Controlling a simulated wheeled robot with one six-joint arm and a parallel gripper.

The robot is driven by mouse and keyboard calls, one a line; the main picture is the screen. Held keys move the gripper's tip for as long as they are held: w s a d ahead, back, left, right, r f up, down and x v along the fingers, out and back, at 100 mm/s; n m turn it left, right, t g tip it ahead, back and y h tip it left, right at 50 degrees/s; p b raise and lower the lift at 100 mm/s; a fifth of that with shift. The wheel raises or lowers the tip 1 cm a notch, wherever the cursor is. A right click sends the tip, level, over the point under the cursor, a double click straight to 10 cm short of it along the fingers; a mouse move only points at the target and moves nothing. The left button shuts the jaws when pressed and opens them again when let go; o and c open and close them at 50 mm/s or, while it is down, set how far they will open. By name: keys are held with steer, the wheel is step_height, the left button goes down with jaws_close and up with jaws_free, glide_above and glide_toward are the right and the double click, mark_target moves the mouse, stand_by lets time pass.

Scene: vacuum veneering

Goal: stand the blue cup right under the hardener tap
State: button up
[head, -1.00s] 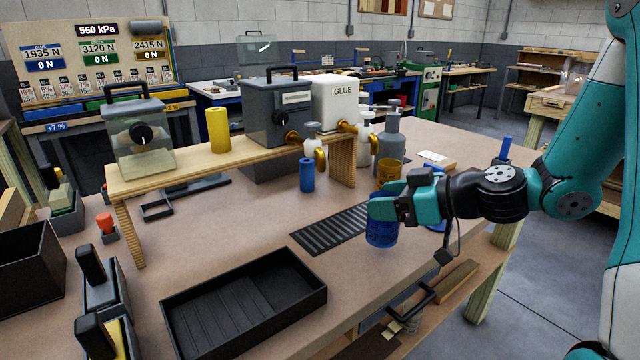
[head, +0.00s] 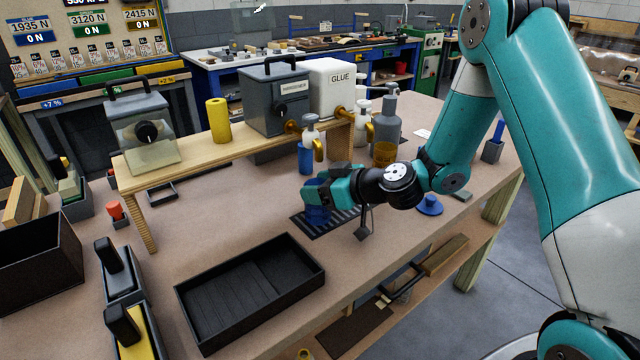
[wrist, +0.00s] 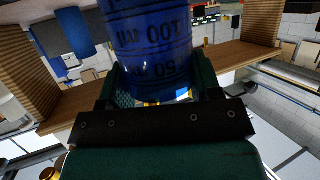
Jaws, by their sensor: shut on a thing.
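The blue cup (head: 317,214) is in my gripper (head: 318,195), over the dark slotted grate in front of the wooden shelf.
The wooden shelf (head: 190,152) also bears a yellow roll (head: 218,120) and the white glue tank (head: 336,90). A blue cylinder (head: 305,160) and pump bottles stand close behind my gripper. An amber cup (head: 385,153) is right. A black tray (head: 250,290) lies front left.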

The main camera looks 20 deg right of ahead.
steer(key=shift+f+b, duration=0.15)
steer(key=shift+b, duration=0.15)
steer(key=o, duration=0.9)
steer(key=shift+o, duration=0.2)
steer(key=shift+r+p, duration=0.3)
steer(key=shift+p, duration=0.1)
steer(key=b+v, duration=0.4)
steer(key=v, duration=0.8)
steer(key=s+a+r+n+g, duration=0.2)
steer(key=s+a+g, duration=0.5)
steer(key=s+a, duration=0.3)
steer(key=s+a+r+m+g+h, duration=0.1)
steer(key=s+h, duration=0.4)
steer(key=s, duration=0.7)
steer(key=r+m+g, duration=0.1)
steer(key=m+g, duration=0.1)
steer(key=shift+s+a+r+g, duration=0.2)
steer(key=shift+a+r+g, duration=0.1)
steer(key=shift+a, duration=0.05)
